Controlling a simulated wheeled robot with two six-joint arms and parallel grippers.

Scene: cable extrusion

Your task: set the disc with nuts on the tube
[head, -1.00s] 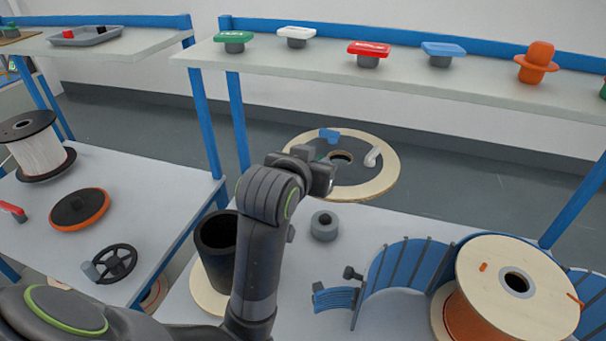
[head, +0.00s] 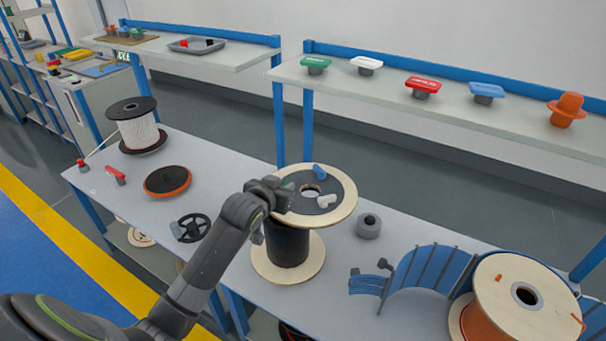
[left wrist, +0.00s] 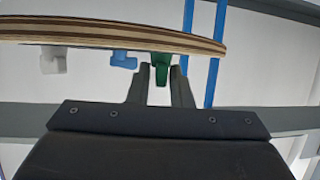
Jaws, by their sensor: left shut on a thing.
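The disc (head: 338,208) is a round wooden plate with a dark middle and a centre hole. A blue nut (head: 319,171) and a white nut (head: 326,201) sit on it. My left gripper (head: 286,190) is at its left edge; in the left wrist view the fingers (left wrist: 161,76) are shut on a green nut (left wrist: 160,62) beside the disc's layered edge (left wrist: 110,35). The black tube (head: 287,245) stands upright on a wooden base disc (head: 312,264). The disc overlaps the tube's top and hides it; I cannot tell whether they touch. My right gripper is out of view.
A grey ring-shaped part (head: 368,229) stands right of the tube. A blue curved slatted piece (head: 432,268) and an orange cable reel (head: 500,285) are farther right. A black handwheel (head: 190,228) and an orange-rimmed disc (head: 168,180) lie left.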

